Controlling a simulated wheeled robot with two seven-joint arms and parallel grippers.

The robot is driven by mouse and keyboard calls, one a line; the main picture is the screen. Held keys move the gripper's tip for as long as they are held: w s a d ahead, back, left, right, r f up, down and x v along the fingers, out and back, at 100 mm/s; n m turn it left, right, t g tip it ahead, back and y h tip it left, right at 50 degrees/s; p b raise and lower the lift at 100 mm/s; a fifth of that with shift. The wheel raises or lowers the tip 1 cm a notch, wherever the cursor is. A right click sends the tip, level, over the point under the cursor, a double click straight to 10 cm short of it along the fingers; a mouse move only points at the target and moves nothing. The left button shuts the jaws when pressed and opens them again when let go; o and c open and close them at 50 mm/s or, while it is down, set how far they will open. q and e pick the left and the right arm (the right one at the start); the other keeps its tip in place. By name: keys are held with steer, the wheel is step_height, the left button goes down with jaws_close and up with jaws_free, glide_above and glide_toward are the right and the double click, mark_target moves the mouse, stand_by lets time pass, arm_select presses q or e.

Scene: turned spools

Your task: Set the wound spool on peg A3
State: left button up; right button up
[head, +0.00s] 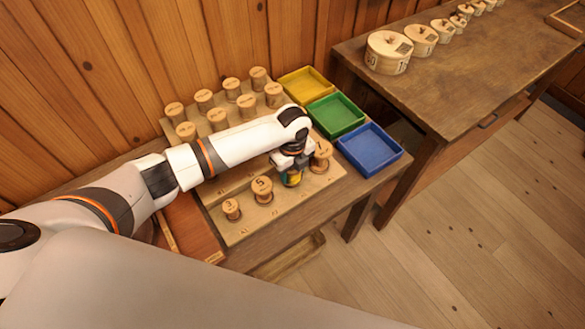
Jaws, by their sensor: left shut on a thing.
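The wound spool (292,179), with yellow and dark green showing, is mostly hidden under my left gripper (291,168). My left gripper is shut on it, pointing down. The spool is in the front row of the wooden peg board (239,232), between a plain spool marked 5 (262,190) and another plain spool (321,156). This is the third place from the left in that row. Peg A3 itself is hidden, and I cannot tell whether the spool is seated or just above it. My right gripper is not in view.
Several plain spools (246,104) stand in the back rows. Yellow (306,70), green (361,119) and blue (400,158) trays lie along the board's right side. A side table (470,60) at right holds round wooden weights (388,52). My left arm covers the board's middle.

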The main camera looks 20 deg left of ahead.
arm_select(q)
steer(key=shift+f+b, duration=0.4)
steer(key=shift+f, duration=0.25)
steer(key=o, duration=0.7)
steer(key=shift+r, duration=0.1)
step_height(320, 180, up, 11)
steer(key=p, duration=1.1)
steer(key=shift+s, duration=0.1)
